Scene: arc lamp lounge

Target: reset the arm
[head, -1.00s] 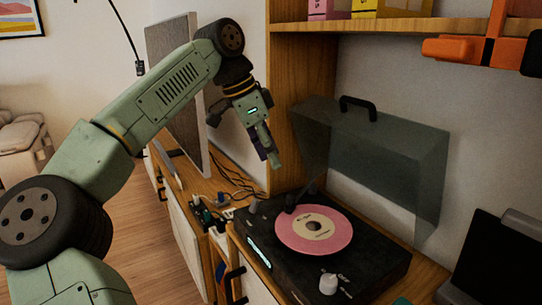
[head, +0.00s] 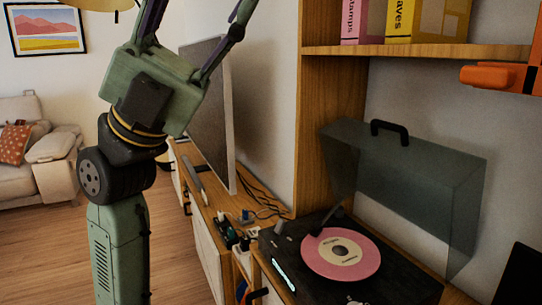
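My arm stands upright at the left of the head view, with my gripper (head: 195,16) at its top, pointing up. The two fingers are spread wide, with bare wall showing between them. The fingertips are cut off by the top edge of the picture. I see nothing held in the visible part of the gripper.
A turntable (head: 398,290) with a pink record (head: 318,262) sits on the wooden cabinet at the right, its clear lid (head: 420,185) raised. A flat screen (head: 208,120) stands behind my arm. A sofa (head: 50,165) is far left. Open floor (head: 40,250) lies at left.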

